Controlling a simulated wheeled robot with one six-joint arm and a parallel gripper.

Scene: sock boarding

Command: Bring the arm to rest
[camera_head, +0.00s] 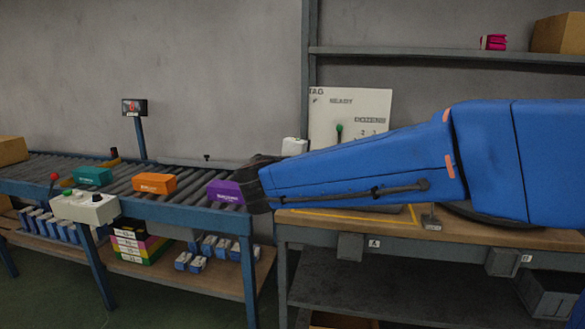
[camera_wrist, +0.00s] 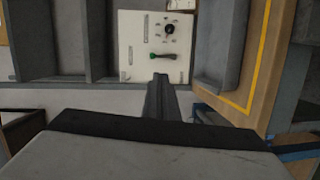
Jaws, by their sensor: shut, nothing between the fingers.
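My blue arm reaches from the right edge across the workbench (camera_head: 556,238) in the head view. Its dark far end is beside the purple box (camera_head: 224,192) at the conveyor's right end; whether they touch is unclear, and the fingers cannot be made out there. In the wrist view my gripper (camera_wrist: 161,82) shows as two dark fingers close together, with nothing between them. Beyond their tips is a pale panel (camera_wrist: 135,28) with a dark dial (camera_wrist: 169,29) and a green-ended lever (camera_wrist: 155,56). The panel (camera_head: 375,105) also stands behind my arm in the head view.
A roller conveyor (camera_head: 194,206) on the left carries a teal box (camera_head: 92,176) and an orange box (camera_head: 155,183). A white control box (camera_head: 85,207) is at its front. A shelf (camera_head: 420,53) hangs above the bench.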

